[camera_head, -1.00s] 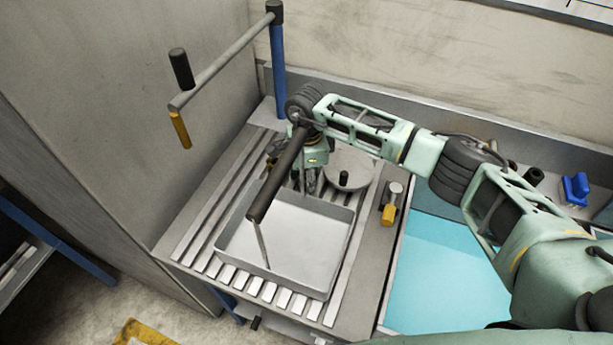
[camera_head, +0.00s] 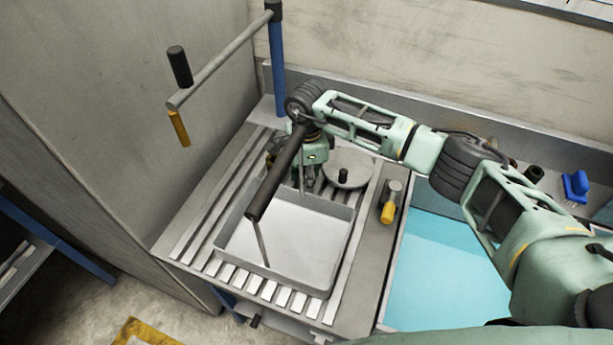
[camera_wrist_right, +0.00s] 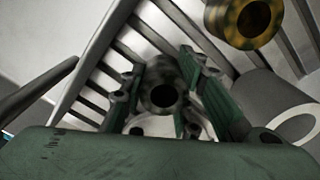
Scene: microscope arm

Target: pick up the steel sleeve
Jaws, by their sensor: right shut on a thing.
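The steel sleeve (camera_wrist_right: 162,96) is a dark, mottled tube with a round hole, seen end-on between the green fingers of my right gripper (camera_wrist_right: 160,100) in the wrist view. The fingers are shut on its two sides. In the head view my right gripper (camera_head: 303,182) points down at the rear edge of the shallow metal tray (camera_head: 225,242). The sleeve cannot be made out clearly there. Whether it touches the surface below cannot be told. My left gripper is not in view.
A yellowish mottled ring-shaped part (camera_wrist_right: 246,20) stands close to the held sleeve. A round grey disc (camera_head: 350,168) with a black knob lies right of the gripper. A yellow-ended tool (camera_head: 389,210) lies farther right. A boom with a grey bar (camera_head: 225,65) rises at the rear left.

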